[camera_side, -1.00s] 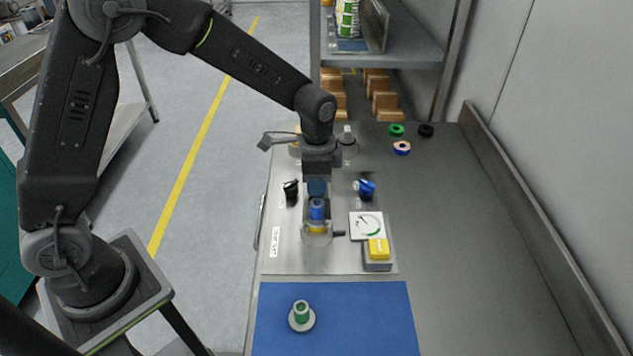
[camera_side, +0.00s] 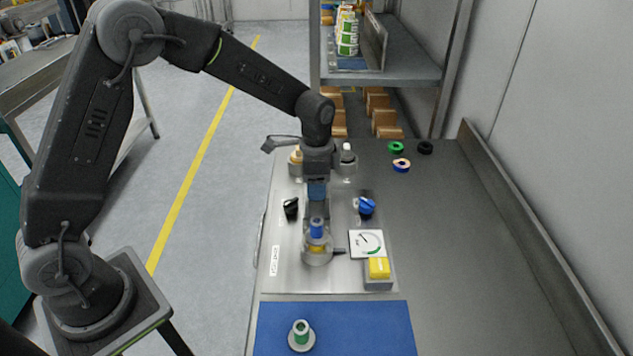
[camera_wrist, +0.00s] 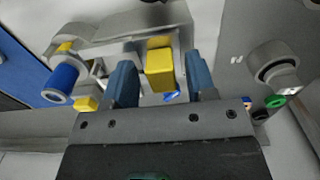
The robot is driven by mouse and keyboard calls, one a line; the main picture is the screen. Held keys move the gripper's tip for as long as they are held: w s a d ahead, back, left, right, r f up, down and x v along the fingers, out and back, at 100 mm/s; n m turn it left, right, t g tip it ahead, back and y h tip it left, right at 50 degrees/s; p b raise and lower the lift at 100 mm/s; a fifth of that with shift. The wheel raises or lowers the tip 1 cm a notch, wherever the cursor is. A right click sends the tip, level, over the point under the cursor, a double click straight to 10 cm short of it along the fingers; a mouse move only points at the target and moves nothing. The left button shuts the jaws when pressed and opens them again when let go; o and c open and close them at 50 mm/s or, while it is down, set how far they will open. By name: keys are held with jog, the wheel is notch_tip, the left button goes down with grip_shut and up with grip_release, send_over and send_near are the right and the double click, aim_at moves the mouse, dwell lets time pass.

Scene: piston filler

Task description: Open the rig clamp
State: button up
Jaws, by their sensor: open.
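In the wrist view, a yellow block-like grip (camera_wrist: 160,62) on grey metalwork, apparently the rig clamp's handle, appears between the two blue fingers of my gripper (camera_wrist: 161,80). Gaps show on both sides of it, and I cannot tell its depth from the fingertips. That cylinder also shows at the left of the wrist view (camera_wrist: 62,80). The handle is hidden in the side view.
A black knob (camera_side: 290,208) and blue knob (camera_side: 366,206) flank my gripper. Two capped containers stand behind.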

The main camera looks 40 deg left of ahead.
jog(key=shift+r, duration=0.15)
notch_tip(320, 180, up, 14)
jog(key=shift+f, duration=0.2)
dwell(0.4)
jog(key=s+a+r+n+t, duration=0.1)
jog(key=s+r+n+t, duration=0.4)
jog(key=s, duration=0.7)
jog(key=s+f+n, duration=0.1)
jog(key=s+n, duration=0.3)
jog(key=s, duration=0.9)
jog(key=shift+s+a+f+t, duration=0.2)
jog(key=shift+a+t, duration=0.1)
jog(key=shift+a, duration=0.15)
